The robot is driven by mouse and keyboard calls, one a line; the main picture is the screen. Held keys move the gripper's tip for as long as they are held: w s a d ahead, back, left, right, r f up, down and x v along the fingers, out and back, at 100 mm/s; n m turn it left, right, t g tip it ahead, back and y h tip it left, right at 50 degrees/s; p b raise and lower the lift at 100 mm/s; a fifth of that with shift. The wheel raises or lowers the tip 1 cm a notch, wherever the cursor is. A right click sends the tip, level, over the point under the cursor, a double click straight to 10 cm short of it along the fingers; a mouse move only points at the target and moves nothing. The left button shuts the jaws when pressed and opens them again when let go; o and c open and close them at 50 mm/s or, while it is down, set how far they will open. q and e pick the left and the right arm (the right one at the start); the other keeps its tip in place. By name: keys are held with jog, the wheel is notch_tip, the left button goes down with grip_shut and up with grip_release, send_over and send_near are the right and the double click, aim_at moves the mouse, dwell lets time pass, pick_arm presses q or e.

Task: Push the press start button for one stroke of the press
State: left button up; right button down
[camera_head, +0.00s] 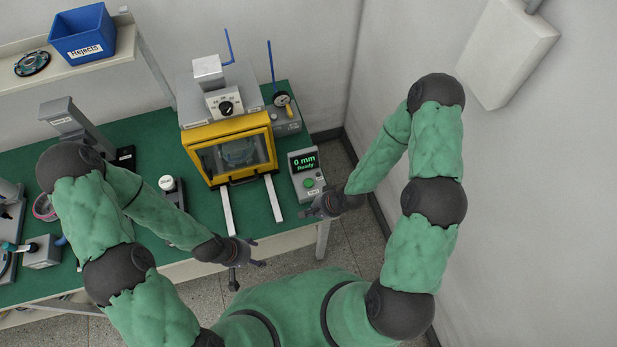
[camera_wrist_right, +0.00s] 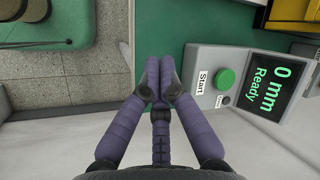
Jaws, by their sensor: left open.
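The control box (camera_head: 307,187) stands at the right front of the green table, beside the press. Its display (camera_head: 303,162) reads "0 mm Ready", and the round green start button (camera_head: 309,182) sits below it. In the right wrist view the start button (camera_wrist_right: 225,79) shows beside its "Start" label. My right gripper (camera_head: 322,207) is just in front of the box; in its wrist view the fingers (camera_wrist_right: 160,62) lie together, empty, beside the box and apart from the button. My left gripper (camera_head: 248,273) is open and empty in front of the table edge.
The press has a yellow-framed window (camera_head: 234,152), shut, with two pale rails (camera_head: 227,212) running forward from it. A blue Rejects bin (camera_head: 84,35) is on the shelf at the upper left. A small dark device with a white dial (camera_head: 167,184) stands left of the rails.

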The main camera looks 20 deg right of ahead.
jog(key=w+d+r+m+t+y, duration=0.1)
jog(key=w+d+r+m+t, duration=0.1)
jog(key=w+r+m, duration=0.6)
jog(key=shift+w+d+m+t+y, duration=0.3)
jog(key=shift+w+t, duration=0.4)
jog(key=shift+w, duration=1.55)
jog(key=b, duration=0.8)
send_over(310, 184)
notch_tip(310, 184, down, 6)
jog(key=shift+f, duration=0.4)
jog(key=shift+f+b, duration=0.45)
jog(key=shift+f, duration=0.45)
jog(key=shift+f, duration=0.15)
